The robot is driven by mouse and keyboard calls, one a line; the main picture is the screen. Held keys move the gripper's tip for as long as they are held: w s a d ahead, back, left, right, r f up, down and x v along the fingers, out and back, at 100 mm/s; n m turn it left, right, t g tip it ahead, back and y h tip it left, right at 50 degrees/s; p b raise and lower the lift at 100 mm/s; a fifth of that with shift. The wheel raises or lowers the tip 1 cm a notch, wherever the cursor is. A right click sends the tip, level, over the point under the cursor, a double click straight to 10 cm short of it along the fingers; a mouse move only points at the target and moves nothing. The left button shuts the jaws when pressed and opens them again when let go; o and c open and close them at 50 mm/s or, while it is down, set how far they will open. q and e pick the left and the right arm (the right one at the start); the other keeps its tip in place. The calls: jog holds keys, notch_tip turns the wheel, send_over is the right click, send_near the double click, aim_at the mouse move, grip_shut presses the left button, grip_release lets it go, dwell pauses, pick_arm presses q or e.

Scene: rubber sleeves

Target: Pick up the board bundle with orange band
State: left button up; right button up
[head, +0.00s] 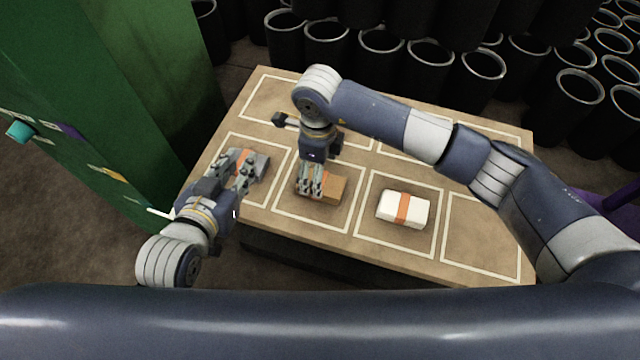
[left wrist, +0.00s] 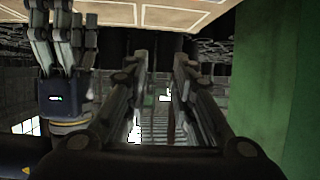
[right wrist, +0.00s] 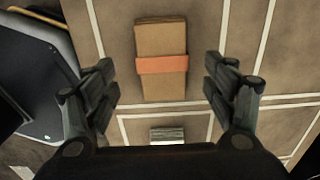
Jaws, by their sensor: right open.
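The board bundle, a brown block with an orange band, lies on the table below my right gripper (head: 311,192); its brown end (head: 335,188) shows in the head view. In the right wrist view the whole bundle (right wrist: 162,38) lies beyond the fingertips, roughly centred between them. My right gripper (right wrist: 163,78) is open, its fingers on either side and apart from the bundle. My left gripper (head: 240,172) overlaps a grey bundle with an orange band in the head view. The left wrist view shows the left fingers (left wrist: 160,65) apart with nothing between them.
A white bundle with an orange band (head: 417,212) lies in the marked square to the right. The grey bundle (head: 261,164) lies to the left. White lines divide the table (head: 300,232). A green cabinet (head: 120,100) stands left; black tubes (head: 380,75) stand behind.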

aim_at(333, 186)
notch_tip(333, 186, down, 4)
jog(key=shift+w+d+r+b, duration=0.1)
jog(key=shift+d+b, duration=0.05)
jog(key=shift+b, duration=0.4)
jog(key=shift+f, duration=0.3)
pick_arm(q)
notch_tip(333, 186, up, 6)
jog(key=w+d+t+h, duration=0.1)
jog(key=w+t, duration=0.1)
jog(key=t, duration=0.1)
jog(key=shift+w+d+t, duration=0.25)
jog(key=shift+t, duration=0.05)
pick_arm(e)
jog(key=shift+c, duration=0.6)
jog(key=c, duration=1.1)
